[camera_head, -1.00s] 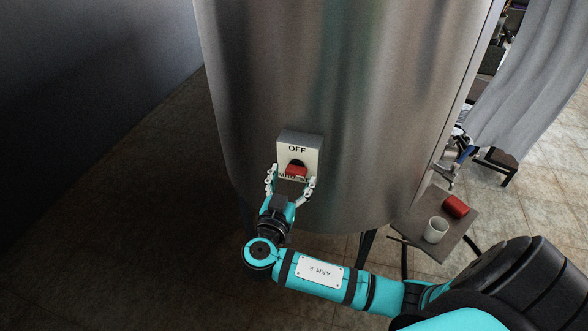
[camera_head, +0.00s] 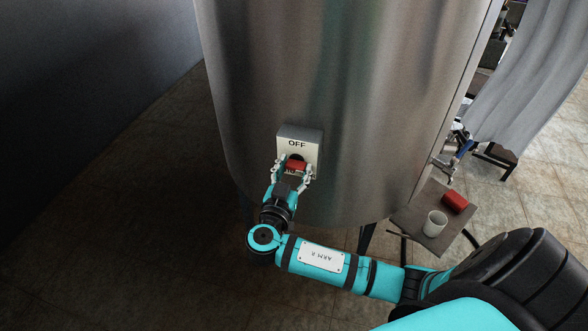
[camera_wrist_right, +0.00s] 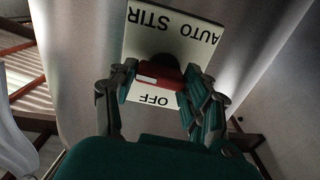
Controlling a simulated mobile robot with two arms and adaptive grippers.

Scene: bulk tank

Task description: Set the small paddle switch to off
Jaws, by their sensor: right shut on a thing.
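The red paddle switch (camera_head: 296,166) sticks out from a pale switch box (camera_head: 314,146) on the front of the steel tank. The box has OFF lettering above the paddle. My right gripper (camera_head: 294,173) is shut on the paddle, one finger at each side. In the right wrist view, the red paddle (camera_wrist_right: 160,74) is between the fingers (camera_wrist_right: 157,84). The plate (camera_wrist_right: 184,48) there appears upside down, with AUTO STIR at the picture's top and OFF below the paddle. The fingers partly hide the lower lettering in the head view. My left gripper is out of view.
The curved steel tank (camera_head: 330,90) fills the middle. A small stand (camera_head: 405,214) at the lower right holds a white cup (camera_head: 434,223) and a red object (camera_head: 455,202). A tap (camera_head: 446,170) is above it. A grey curtain (camera_head: 530,80) hangs behind; floor at the left is clear.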

